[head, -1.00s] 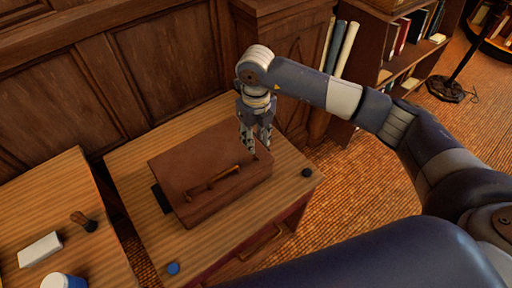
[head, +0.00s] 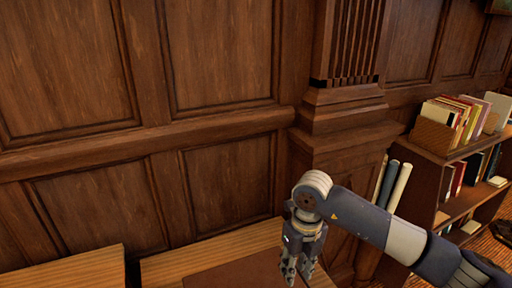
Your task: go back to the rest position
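My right gripper (head: 298,268) hangs fingers-down near the bottom of the head view, at the end of my arm coming in from the lower right. Its fingertips sit close to the right end of a brown case (head: 235,275). Only the case's top edge shows; the rest is cut off by the frame. I see nothing between the fingers, but how far apart they are is hard to make out. My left gripper is not in view.
The case lies on a wooden table (head: 165,266). Another wooden surface (head: 70,272) is at the lower left, with a gap between. A panelled wall (head: 225,195) and pillar (head: 345,125) rise behind. Rolled papers (head: 397,187) and a bookshelf (head: 437,165) stand at the right.

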